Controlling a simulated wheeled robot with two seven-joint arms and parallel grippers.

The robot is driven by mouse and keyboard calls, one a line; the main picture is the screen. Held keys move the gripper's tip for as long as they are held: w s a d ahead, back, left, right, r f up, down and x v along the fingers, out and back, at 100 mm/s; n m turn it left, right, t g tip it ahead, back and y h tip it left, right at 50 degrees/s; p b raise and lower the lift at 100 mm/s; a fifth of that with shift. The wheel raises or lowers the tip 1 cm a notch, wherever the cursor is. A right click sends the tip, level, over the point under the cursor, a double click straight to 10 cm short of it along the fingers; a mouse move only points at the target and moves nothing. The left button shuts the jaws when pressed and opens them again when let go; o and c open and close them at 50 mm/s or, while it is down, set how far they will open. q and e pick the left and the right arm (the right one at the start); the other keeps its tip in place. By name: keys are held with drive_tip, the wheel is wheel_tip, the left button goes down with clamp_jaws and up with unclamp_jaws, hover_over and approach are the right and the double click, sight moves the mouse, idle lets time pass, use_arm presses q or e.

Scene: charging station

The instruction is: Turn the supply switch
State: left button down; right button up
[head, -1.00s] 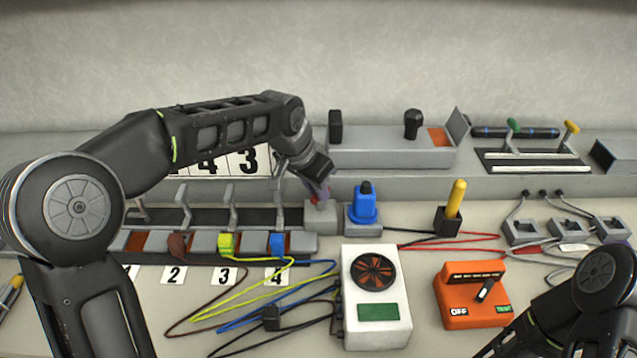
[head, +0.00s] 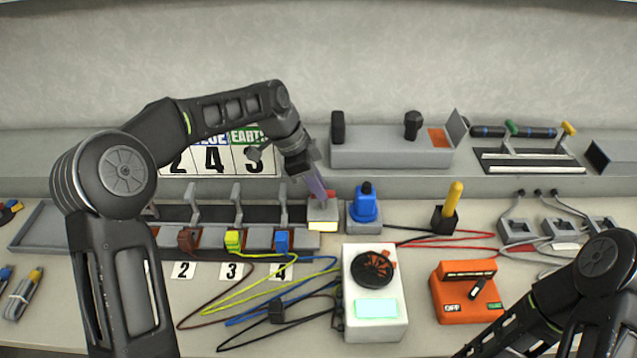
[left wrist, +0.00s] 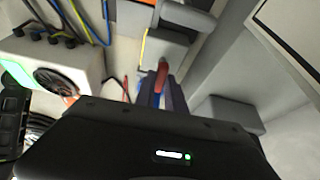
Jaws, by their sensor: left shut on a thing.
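The supply switch is a small grey box (head: 322,213) with a red lever (head: 330,194), left of the blue plug. A pale yellow strip glows on its front. My left gripper (head: 320,196) reaches down onto it from above and is shut on the red lever. In the left wrist view the red lever (left wrist: 160,75) shows at my gripper's fingers (left wrist: 162,92), partly hidden by them. The fan box (head: 376,327) has a brightly lit panel. My right arm shows at the lower right, but its gripper is out of frame.
A blue plug (head: 366,207) stands close to the right of the switch. The lever row with coloured plugs (head: 232,238) lies close to the left. An orange tester (head: 466,290) and loose cables lie in front.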

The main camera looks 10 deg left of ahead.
use_arm(q)
drive_tip(key=shift+m, duration=0.4)
drive_tip(key=c, duration=1.4)
unclamp_jaws()
drive_tip(key=w+v, duration=0.1)
drive_tip(key=v, duration=0.6)
drive_tip(key=shift+s+r, duration=0.4)
drive_tip(key=shift+a, duration=0.15)
